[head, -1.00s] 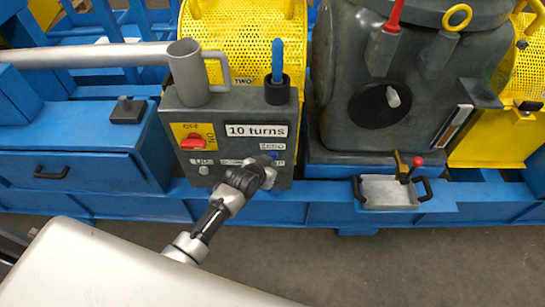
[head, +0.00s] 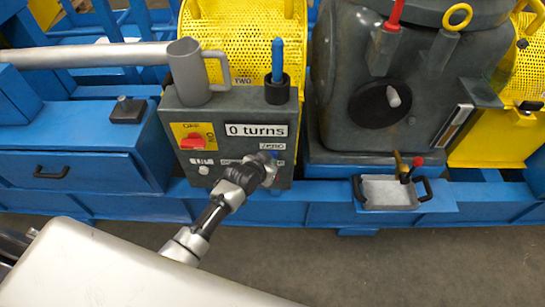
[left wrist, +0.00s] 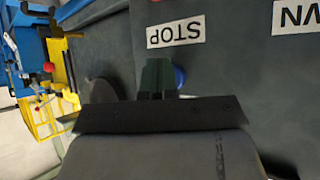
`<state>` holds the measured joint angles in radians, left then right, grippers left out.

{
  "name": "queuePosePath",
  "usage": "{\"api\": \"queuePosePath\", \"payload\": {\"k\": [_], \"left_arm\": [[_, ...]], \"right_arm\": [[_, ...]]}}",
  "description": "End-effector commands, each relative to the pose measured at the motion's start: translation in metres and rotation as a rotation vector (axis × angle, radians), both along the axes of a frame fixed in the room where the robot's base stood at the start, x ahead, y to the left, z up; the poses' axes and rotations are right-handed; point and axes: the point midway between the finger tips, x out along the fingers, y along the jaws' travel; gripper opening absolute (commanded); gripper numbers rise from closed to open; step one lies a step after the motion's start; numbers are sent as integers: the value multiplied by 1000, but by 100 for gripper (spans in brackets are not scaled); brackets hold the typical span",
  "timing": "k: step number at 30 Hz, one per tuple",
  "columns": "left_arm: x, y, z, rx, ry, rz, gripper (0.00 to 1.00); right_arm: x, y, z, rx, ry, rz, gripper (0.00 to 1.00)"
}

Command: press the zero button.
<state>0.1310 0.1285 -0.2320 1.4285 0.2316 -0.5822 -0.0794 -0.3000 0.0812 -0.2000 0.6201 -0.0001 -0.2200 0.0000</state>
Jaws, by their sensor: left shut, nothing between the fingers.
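The grey control box (head: 235,108) stands in the middle of the head view, and its display (head: 255,131) reads "0 turns". The "ZERO" label (head: 271,146) is on its lower right face. The blue zero button (head: 275,154) shows just below that label, partly covered by my gripper. My left gripper (head: 270,167) is shut and empty, with its tips at the button. In the left wrist view, the blue button (left wrist: 180,77) shows beside the dark fingertips (left wrist: 157,77); I cannot tell whether they touch. My right gripper is not in view.
A "STOP" label (left wrist: 175,32) and another label (left wrist: 296,15) are close to the fingers. A red switch (head: 197,143) and a white button (head: 203,170) are on the box's left. A grey mug (head: 195,72) and a holder with a blue-handled tool (head: 277,90) sit on top.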

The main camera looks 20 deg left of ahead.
Motion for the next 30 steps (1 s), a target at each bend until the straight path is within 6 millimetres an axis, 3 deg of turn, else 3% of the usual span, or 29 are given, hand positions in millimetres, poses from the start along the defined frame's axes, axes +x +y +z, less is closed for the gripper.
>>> {"api": "queuePosePath", "payload": {"k": [20, 30], "left_arm": [[0, 0, 1, 0, -2, 1, 0], [-14, -4, 3, 0, -1, 0, 0]], "right_arm": [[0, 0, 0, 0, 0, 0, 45], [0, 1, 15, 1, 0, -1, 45]]}}
